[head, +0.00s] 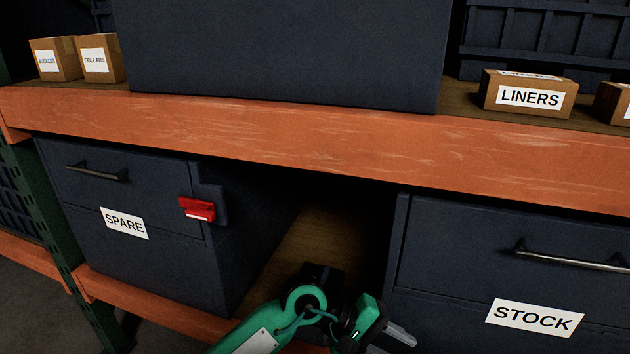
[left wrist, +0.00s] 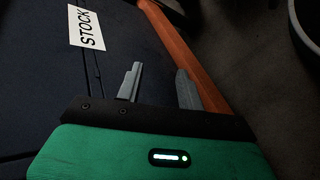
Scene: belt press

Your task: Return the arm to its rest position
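My left arm, green and black, comes in at the bottom of the head view. Its gripper (head: 398,334) is low, beside the dark blue STOCK cabinet (head: 455,250), with only part of a grey finger showing. In the left wrist view the gripper (left wrist: 159,70) has its two grey fingers apart with nothing between them. The STOCK label (left wrist: 86,27) shows at upper left there. I cannot tell whether the fingers touch anything. My right gripper is not in view.
An orange shelf beam (head: 300,145) crosses above the arm. The SPARE cabinet (head: 130,265), with a red latch-like part (head: 197,208), stands left. An open gap with a wooden shelf board (head: 310,240) lies between the cabinets. A LINERS box (head: 528,95) sits on the upper shelf.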

